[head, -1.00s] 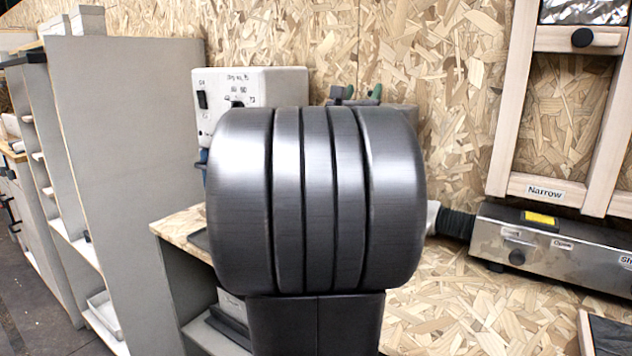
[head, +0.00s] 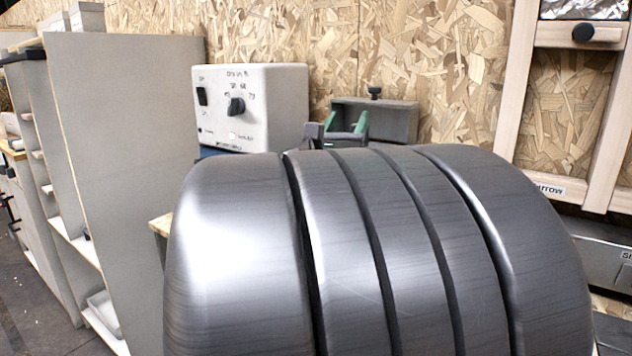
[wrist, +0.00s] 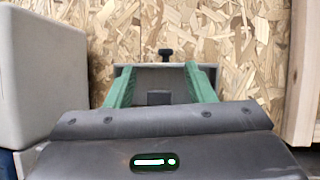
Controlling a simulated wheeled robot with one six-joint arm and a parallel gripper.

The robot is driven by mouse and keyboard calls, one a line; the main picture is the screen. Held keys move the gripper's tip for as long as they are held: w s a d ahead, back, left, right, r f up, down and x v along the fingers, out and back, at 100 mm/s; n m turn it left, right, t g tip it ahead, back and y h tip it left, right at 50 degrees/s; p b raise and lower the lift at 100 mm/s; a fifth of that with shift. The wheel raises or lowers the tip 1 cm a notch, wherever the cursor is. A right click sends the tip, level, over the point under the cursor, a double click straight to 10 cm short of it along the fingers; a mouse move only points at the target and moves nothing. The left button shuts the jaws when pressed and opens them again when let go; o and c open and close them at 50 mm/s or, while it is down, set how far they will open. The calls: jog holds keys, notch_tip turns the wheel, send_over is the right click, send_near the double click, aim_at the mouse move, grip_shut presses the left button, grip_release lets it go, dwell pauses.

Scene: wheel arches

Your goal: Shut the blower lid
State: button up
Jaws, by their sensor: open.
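A grey panel with a raised rim (head: 395,122) stands against the board wall, with a black knob (head: 375,92) at its top edge. It looks like the blower lid, standing up. In the wrist view the panel (wrist: 165,78) and the knob (wrist: 166,54) show straight ahead. My gripper (head: 346,122) is in front of the panel, its green fingers apart with nothing between them. In the wrist view the fingers of my gripper (wrist: 160,70) flank the panel; I cannot tell if they touch it. The blower's lower part is hidden behind my arm.
A white control box (head: 265,105) with a dial stands close left of my gripper. A wooden frame (head: 510,125) is on the right, above a grey metal unit (head: 605,255). A tall grey cabinet (head: 135,140) stands at the left. My arm hides most of the bench.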

jog(key=shift+v, duration=1.05)
jog(key=shift+w+d+r, duration=0.1)
jog(key=shift+d+r, duration=0.05)
jog(key=shift+r, duration=0.05)
jog(key=p, duration=0.1)
send_near(373, 88)
jog(key=w+r, duration=0.2)
jog(key=r, duration=0.1)
jog(key=w+r, duration=0.2)
jog(key=shift+w+d, duration=0.1)
jog(key=shift+d, duration=0.2)
jog(key=shift+r+p, duration=0.2)
jog(key=shift+p, duration=0.9)
jog(key=shift+w+g+p, duration=0.1)
jog(key=shift+g+p, duration=0.2)
jog(key=shift+p, duration=0.1)
jog(key=shift+w+d+p, duration=0.2)
jog(key=shift+p, duration=1.05)
jog(key=w+g+p, duration=0.1)
jog(key=p, duration=0.4)
jog(key=w+d+g+p, duration=0.1)
jog(key=p, duration=0.5)
jog(key=shift+w+d+r+m+g+y+p, duration=0.1)
jog(key=shift+d+m+g+y+p, duration=0.2)
jog(key=shift+m+y, duration=0.1)
jog(key=w+d+g+p, duration=0.1)
jog(key=p, duration=0.9)
jog(key=shift+w+g+y, duration=0.3)
jog(key=shift+w+y, duration=0.05)
jog(key=shift+y, duration=0.05)
